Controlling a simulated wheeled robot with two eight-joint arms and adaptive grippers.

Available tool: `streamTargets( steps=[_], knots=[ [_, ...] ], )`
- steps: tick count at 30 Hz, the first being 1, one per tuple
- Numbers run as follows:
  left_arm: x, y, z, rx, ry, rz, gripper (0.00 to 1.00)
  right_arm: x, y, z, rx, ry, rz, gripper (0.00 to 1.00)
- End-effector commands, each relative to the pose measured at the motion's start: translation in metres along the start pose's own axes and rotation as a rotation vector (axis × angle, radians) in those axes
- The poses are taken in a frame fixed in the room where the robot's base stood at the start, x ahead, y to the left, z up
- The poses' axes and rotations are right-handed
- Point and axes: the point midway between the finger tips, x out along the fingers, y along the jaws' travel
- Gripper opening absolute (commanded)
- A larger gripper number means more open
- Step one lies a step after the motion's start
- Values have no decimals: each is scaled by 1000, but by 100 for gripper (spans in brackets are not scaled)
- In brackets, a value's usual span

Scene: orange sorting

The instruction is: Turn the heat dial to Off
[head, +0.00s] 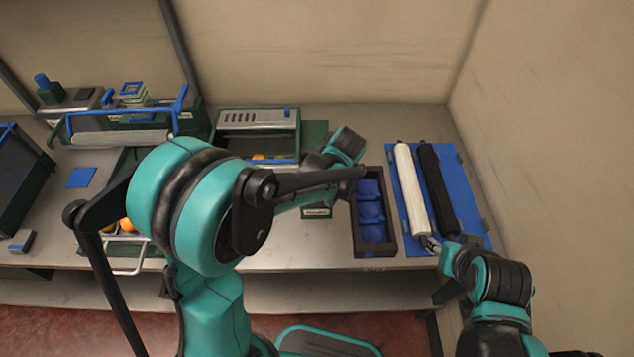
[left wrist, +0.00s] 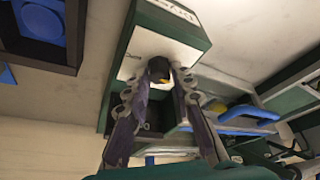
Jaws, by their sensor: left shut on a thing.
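The heat dial (left wrist: 159,67) is a small dark knob with a yellow mark, on the pale front panel (left wrist: 150,52) of a green box in the left wrist view. The two fingers of my left gripper (left wrist: 167,80) close around the dial from both sides. I cannot read its setting. In the head view my left arm hides the dial; part of the box's labelled front (head: 317,212) shows below it. My right gripper (head: 430,243) is at the lower end of the white roller (head: 411,188); its jaws are too small to judge.
A dark tray with blue cups (head: 388,245) stands right of the box. A blue board (head: 470,238) carries the white roller and a black roller (head: 437,190). A green-framed bin (head: 222,122) with oranges is behind my left arm. Blue-handled equipment (head: 120,137) stands at the left.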

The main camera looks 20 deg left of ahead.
Motion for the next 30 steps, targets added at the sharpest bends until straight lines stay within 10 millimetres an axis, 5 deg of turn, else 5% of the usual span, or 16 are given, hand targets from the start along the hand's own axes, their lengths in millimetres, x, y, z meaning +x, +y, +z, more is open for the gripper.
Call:
streamTargets(
  steps=[25,26,27,30],
  knots=[
    [0,1,1,-126,-3,-53,0,1,0,1,0,0,0,40],
    [0,1,1,-126,-3,-53,29,1,0,1,0,0,0,40],
    [0,1,1,-126,-3,-53,40,1,0,1,0,0,0,40],
    [0,1,1,-126,-3,-52,45,1,0,1,0,0,0,40]
  ],
)
